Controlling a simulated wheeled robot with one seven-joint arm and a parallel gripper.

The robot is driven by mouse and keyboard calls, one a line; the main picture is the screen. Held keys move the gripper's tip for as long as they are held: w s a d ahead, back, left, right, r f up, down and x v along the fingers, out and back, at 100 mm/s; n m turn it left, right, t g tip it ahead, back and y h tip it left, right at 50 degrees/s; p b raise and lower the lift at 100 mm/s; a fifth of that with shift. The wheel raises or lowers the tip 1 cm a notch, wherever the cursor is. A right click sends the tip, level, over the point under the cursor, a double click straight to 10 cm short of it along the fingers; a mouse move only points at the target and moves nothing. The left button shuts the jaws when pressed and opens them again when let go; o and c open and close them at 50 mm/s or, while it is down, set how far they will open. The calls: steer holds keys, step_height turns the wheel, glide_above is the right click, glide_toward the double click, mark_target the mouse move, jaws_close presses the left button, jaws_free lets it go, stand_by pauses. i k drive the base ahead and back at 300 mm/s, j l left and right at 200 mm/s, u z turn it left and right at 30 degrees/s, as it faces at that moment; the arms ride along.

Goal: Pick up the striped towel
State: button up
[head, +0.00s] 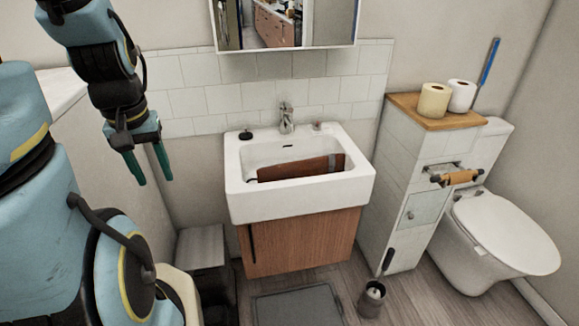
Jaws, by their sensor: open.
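I cannot make out a clearly striped towel in the head view. A flat reddish-brown piece (300,168) shows inside the white sink basin (300,200); I cannot tell whether it is cloth or a panel, and no stripes show on it. My gripper (154,180) hangs at the left with its two green fingers pointing down and spread apart. It is open and empty, left of the sink and apart from it.
A faucet (286,118) stands at the sink's back. A wooden cabinet (300,242) is below. At right are a tiled unit (425,160) with two paper rolls on top and a toilet (500,235). A grey bin (203,260) and small metal container (372,299) stand on the floor.

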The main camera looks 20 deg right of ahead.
mark_target(331, 164)
steer(key=l+u, duration=0.4)
steer(key=k+l+u, duration=0.1)
steer(key=u, duration=0.25)
steer(key=k+l+u, duration=0.25)
steer(key=k+l, duration=0.25)
steer(key=l, duration=0.25)
steer(key=k+l+u, duration=0.2)
steer(key=k+l, duration=0.45)
steer(key=l, duration=0.35)
steer(key=k+l, duration=0.1)
steer(key=l, duration=0.85)
steer(key=k+u, duration=0.05)
